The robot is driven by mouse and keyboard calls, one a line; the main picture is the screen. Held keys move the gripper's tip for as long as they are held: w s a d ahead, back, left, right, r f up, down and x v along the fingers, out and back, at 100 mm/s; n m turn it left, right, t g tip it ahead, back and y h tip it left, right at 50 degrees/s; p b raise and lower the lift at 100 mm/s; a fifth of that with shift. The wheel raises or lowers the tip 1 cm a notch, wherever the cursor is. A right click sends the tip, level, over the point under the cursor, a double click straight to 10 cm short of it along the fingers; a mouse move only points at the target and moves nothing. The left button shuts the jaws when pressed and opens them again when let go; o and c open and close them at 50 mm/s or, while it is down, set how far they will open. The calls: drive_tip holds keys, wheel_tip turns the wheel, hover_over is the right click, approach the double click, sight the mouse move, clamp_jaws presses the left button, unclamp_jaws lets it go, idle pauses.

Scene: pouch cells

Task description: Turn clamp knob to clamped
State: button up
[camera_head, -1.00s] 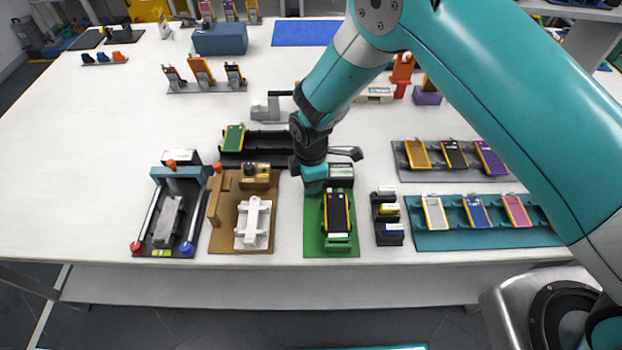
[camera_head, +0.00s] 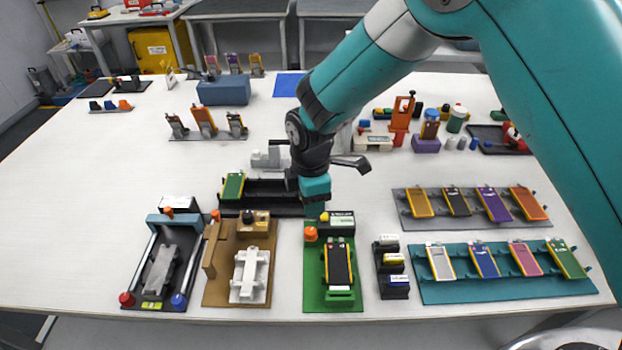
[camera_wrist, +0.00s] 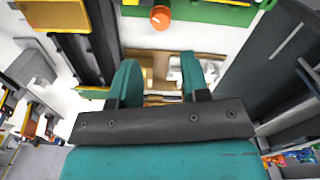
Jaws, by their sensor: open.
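A green board (camera_head: 313,297) near the table's front edge holds a yellow-edged black pouch cell (camera_head: 338,262). A round orange knob (camera_head: 311,233) sits at the board's back left corner; I cannot tell its setting from its shape. In the wrist view an orange knob (camera_wrist: 160,17) shows at the top, on green, beyond the fingers. My gripper (camera_wrist: 160,78) is open and empty, with two teal fingers apart. In the head view my gripper (camera_head: 315,205) hangs just behind the orange knob, apart from it; its fingertips are hardly visible there.
A brown board (camera_head: 233,290) with a white cradle (camera_head: 249,275) stands left of the green one. A dark frame fixture (camera_head: 160,260) is farther left. A black holder (camera_head: 391,268) and a teal rack (camera_head: 450,291) stand to the right. A black tray (camera_head: 262,191) lies behind.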

wheel_tip(320, 180, up, 7)
hover_over(311, 230)
drive_tip(key=shift+r+b, duration=0.1)
drive_tip(key=shift+b, duration=0.35)
wheel_tip(311, 230, down, 18)
drive_tip(key=n+b, duration=0.6)
drive_tip(key=n, duration=0.1)
drive_tip(key=shift+r+b, duration=0.2)
drive_tip(key=shift+b, duration=0.15)
drive_tip(key=c, duration=0.6)
